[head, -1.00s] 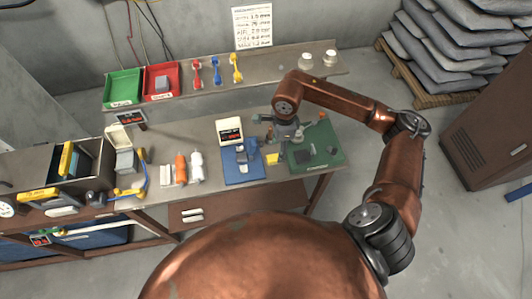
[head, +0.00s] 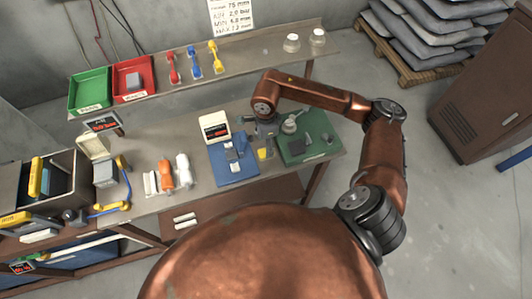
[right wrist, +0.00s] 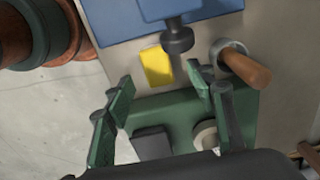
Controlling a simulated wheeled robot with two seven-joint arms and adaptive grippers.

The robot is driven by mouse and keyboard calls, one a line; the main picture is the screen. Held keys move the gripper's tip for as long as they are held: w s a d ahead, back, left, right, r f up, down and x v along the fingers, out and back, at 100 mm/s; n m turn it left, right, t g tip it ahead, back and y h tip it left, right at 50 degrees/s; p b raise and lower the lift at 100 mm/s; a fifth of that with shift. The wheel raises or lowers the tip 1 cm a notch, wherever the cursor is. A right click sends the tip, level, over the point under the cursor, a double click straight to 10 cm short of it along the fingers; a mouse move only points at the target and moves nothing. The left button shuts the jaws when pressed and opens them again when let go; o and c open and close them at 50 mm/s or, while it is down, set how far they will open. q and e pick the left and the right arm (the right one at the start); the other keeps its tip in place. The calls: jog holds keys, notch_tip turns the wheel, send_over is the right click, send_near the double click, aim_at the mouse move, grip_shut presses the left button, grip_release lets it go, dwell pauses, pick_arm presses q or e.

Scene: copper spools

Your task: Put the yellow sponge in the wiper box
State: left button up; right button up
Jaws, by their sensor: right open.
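The small yellow sponge (head: 264,154) lies on the bench between the blue mat and the green mat. It also shows in the right wrist view (right wrist: 156,67), a little beyond the fingertips and between their lines. My right gripper (head: 264,135) is over the bench beside the sponge, and its green-padded fingers (right wrist: 160,82) are open with nothing between them. A white box (head: 214,127) with a dark label stands at the back of the blue mat; I cannot read whether it is the wiper box. My left gripper is out of view.
The blue mat (head: 240,174) holds small grey parts. The green mat (head: 322,127) holds dark and grey parts. A wooden-handled tool (right wrist: 245,68) lies close right of the sponge. Green (head: 88,92) and red bins sit on the back shelf.

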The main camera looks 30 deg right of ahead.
jog(key=f, duration=0.3)
jog(key=shift+s+a+f, duration=0.15)
jog(key=shift+a+f, duration=0.1)
jog(key=shift+f, duration=0.4)
jog(key=shift+c, duration=0.2)
jog(key=c, duration=1.1)
jog(key=shift+r, duration=0.15)
jog(key=shift+r, duration=0.6)
jog(key=s+a+r, duration=0.2)
jog(key=a+r, duration=0.2)
jog(key=s+a+r+b, duration=0.1)
jog(key=s+a+r, duration=0.2)
jog(key=a, duration=0.1)
jog(key=s+a+r, duration=0.2)
jog(key=a+r, duration=0.2)
jog(key=shift+s+r+b, duration=0.15)
jog(key=shift+r+b, duration=0.15)
